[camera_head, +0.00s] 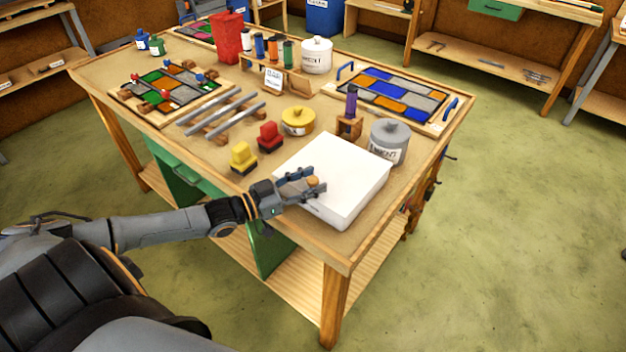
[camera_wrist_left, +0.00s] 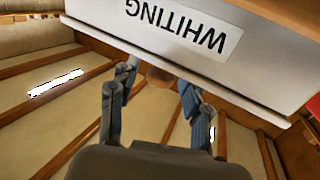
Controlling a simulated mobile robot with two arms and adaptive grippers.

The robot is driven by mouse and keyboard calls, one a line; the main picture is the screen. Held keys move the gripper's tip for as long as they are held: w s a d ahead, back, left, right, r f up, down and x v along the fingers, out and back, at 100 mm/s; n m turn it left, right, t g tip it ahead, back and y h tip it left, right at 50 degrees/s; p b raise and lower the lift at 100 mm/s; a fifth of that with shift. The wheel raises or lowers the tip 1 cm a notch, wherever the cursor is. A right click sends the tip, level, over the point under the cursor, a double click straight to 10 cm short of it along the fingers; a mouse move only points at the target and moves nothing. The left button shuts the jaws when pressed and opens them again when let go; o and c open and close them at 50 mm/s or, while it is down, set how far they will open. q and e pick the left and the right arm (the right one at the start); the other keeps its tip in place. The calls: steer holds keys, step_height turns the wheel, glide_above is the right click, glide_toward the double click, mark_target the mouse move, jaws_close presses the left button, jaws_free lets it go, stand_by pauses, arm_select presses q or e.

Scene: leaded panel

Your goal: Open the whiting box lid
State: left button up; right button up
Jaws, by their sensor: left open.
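The white whiting box (camera_head: 345,165) sits closed at the near right corner of the workbench. Its white front with the "WHITING" label (camera_wrist_left: 180,22) shows upside down in the left wrist view. A round wooden knob (camera_head: 313,181) sticks out at the lid's edge on the side facing my arm. My left gripper (camera_head: 309,182) is open, with one finger on each side of the knob (camera_wrist_left: 160,77). I cannot tell whether the fingers touch it. My right gripper is in neither view.
A grey lidded pot (camera_head: 388,143) and a purple-topped tool (camera_head: 350,105) on a wooden block stand behind the box. Red (camera_head: 270,136) and yellow (camera_head: 243,158) blocks and a yellow tin (camera_head: 298,121) are left of it. Leaded panels lie farther back.

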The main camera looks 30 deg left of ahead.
arm_select(q)
steer(key=shift+w+d, duration=0.25)
steer(key=shift+w, duration=0.2)
jaws_close()
steer(key=shift+r, duration=0.1)
